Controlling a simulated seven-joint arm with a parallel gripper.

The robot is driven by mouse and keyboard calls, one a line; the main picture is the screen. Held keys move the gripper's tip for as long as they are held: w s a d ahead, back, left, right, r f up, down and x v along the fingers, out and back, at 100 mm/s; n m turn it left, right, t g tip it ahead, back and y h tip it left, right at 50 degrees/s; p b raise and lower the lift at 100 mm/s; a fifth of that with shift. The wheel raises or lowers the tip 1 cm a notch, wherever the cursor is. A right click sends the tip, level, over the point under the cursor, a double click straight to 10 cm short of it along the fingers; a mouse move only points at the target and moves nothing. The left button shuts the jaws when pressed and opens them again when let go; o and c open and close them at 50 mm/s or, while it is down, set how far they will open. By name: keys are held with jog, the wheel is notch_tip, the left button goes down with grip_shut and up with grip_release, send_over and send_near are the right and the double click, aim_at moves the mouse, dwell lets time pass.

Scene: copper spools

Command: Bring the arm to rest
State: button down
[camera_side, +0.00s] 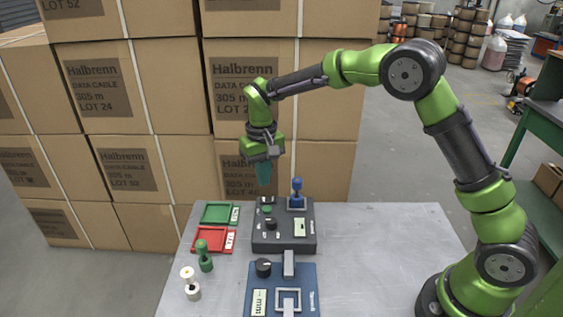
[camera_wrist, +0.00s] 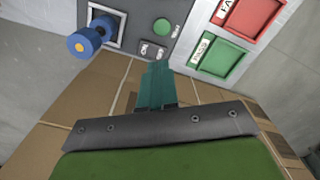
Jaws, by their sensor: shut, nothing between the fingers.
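My gripper (camera_side: 263,176) has teal fingers that point down, shut with nothing between them. It hangs above the far edge of the dark grey device (camera_side: 284,243) in the side view. In the wrist view the shut fingers (camera_wrist: 158,68) show in the middle, below the device's panel (camera_wrist: 143,12). A blue spool-shaped piece (camera_side: 297,190) stands upright in a square recess at the device's far right. It also shows in the wrist view (camera_wrist: 84,43) with a yellow end. The device has a green button (camera_wrist: 162,25) near my fingertips.
A green tray (camera_side: 217,213) and a red tray (camera_side: 210,238) lie left of the device, with PASS and FAIL labels in the wrist view. A green spool (camera_side: 204,258) and a white spool (camera_side: 191,287) stand in front. A blue device (camera_side: 262,297) is nearest. Stacked cartons (camera_side: 110,80) rise behind the table.

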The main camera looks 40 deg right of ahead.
jog(key=s+d+r+t, duration=0.1)
jog(key=s+r, duration=0.3)
jog(key=s, duration=0.4)
jog(key=s+d+r+t+y, duration=0.1)
jog(key=s+r+t, duration=0.3)
jog(key=s, duration=0.5)
jog(key=s+d+r+m+t, duration=0.1)
jog(key=s+r+t, duration=0.1)
jog(key=s+r, duration=0.4)
jog(key=s, duration=0.2)
jog(key=shift+s+d+y, duration=0.3)
jog(key=shift+d+y, duration=0.1)
